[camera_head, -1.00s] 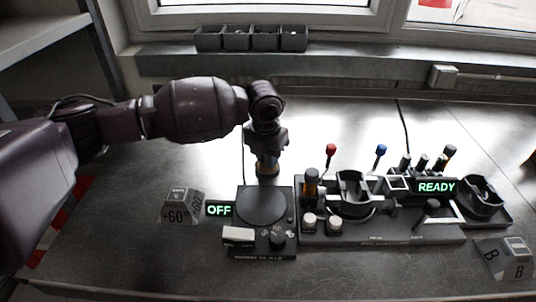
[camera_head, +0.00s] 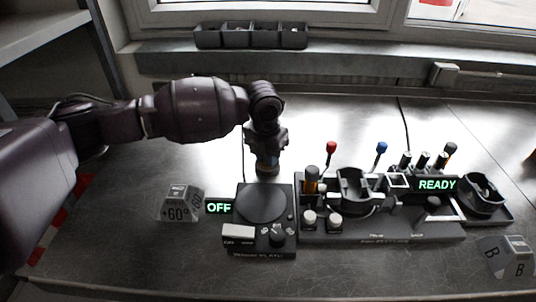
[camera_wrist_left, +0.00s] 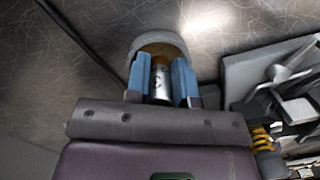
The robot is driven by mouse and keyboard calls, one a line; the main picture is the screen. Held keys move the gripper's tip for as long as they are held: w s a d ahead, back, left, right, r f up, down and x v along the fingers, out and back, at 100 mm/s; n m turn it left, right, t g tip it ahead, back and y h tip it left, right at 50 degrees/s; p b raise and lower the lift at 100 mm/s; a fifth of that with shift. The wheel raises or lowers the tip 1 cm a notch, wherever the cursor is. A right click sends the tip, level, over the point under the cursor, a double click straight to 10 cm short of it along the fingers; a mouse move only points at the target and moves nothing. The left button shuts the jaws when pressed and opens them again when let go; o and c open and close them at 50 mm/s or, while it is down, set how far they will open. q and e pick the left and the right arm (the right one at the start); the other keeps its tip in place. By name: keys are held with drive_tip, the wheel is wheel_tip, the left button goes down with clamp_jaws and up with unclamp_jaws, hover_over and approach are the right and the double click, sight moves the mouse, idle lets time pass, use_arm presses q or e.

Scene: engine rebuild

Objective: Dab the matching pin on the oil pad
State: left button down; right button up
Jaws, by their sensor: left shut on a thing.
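My left gripper (camera_head: 268,168) points down just behind the round plate of the heating unit. In the left wrist view its two blue fingers (camera_wrist_left: 161,84) are shut on a silver pin (camera_wrist_left: 160,82) with small dark marks. The pin's far end is over or in a round grey dish with an amber inside, which looks like the oil pad (camera_wrist_left: 153,43). I cannot tell whether the pin touches the pad. In the head view the gripper hides the pin and most of the pad. My right gripper is not in view.
The plate unit (camera_head: 262,205) with an OFF display (camera_head: 219,207) stands in front of the gripper. A fixture (camera_head: 385,227) with several pins, red and blue knobs and a READY display (camera_head: 437,185) stands to the right. A +60° block (camera_head: 178,205) is left.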

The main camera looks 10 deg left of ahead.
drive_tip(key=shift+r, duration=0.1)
use_arm(q)
drive_tip(key=shift+r+p, duration=2)
drive_tip(key=shift+r, duration=1.55)
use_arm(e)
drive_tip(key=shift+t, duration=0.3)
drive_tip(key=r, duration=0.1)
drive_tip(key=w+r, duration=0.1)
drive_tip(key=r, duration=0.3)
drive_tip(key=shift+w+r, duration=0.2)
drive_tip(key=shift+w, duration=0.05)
use_arm(q)
drive_tip(key=shift+f, duration=0.1)
